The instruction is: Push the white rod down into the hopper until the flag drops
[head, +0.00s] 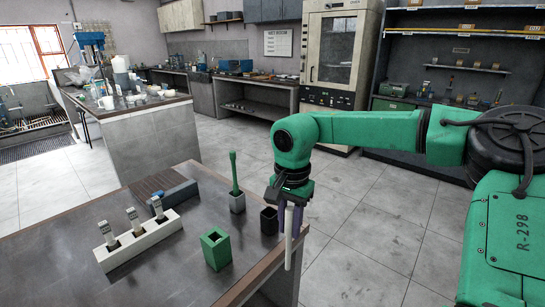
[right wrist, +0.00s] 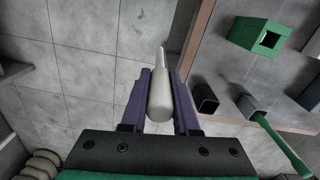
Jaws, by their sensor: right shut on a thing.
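My right gripper (head: 286,218) is shut on the white rod (head: 289,240), which hangs roughly upright at the table's right edge. In the right wrist view the rod (right wrist: 160,95) sits between the purple fingers of the gripper (right wrist: 161,85), with its narrow end pointing away over the floor tiles. An open green square box (head: 215,249) stands on the table, left of the rod and apart from it. It also shows in the right wrist view (right wrist: 258,37). I cannot tell for sure which container is the hopper, and I cannot identify the flag. My left gripper is out of view.
A small black open box (head: 268,221) and a grey holder (head: 237,203) with a green-handled tool (head: 233,172) stand near the rod. A pale block (head: 139,245) with several upright tags is farther left. The table's front middle is clear.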

